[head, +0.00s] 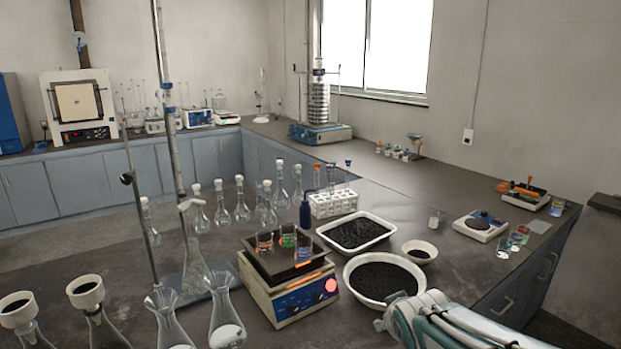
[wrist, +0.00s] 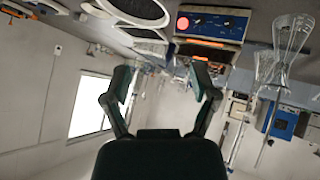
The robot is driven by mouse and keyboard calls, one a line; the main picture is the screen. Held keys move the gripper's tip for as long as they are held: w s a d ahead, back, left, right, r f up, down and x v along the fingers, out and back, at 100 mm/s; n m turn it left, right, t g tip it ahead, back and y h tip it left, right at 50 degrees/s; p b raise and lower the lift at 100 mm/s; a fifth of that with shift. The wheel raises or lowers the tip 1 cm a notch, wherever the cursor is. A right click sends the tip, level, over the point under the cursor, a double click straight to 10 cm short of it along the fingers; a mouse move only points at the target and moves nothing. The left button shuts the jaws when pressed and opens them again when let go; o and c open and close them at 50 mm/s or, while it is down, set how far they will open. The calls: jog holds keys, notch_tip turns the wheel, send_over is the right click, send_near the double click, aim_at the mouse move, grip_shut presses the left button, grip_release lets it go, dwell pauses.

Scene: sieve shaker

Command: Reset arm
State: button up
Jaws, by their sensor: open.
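In the wrist view my gripper (wrist: 161,92) is open, with its two dark fingers spread apart and nothing between them. That view is upside down, with the bench along the top. In the head view my pale arm (head: 440,325) enters at the bottom right, close to the round white bowl of black grains (head: 349,290). The fingers do not show clearly there. The sieve shaker (head: 320,128), a blue base with a tall sieve stack, stands on the back bench by the window, far from my arm.
A hotplate (head: 290,297) with small beakers on top stands left of the bowl. Glass flasks (head: 222,316) crowd the front left. A white tray of black grains (head: 322,240) lies behind the bowl. A small balance (head: 480,226) stands at right. The bench is bare (head: 400,205) behind the tray.

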jog(key=s+r+m+g, duration=0.1)
jog(key=s+m+g, duration=0.2)
jog(key=s, duration=1.7)
jog(key=shift+s+r+m+g+y, duration=0.3)
jog(key=shift+m+g, duration=0.1)
jog(key=shift+m, duration=0.2)
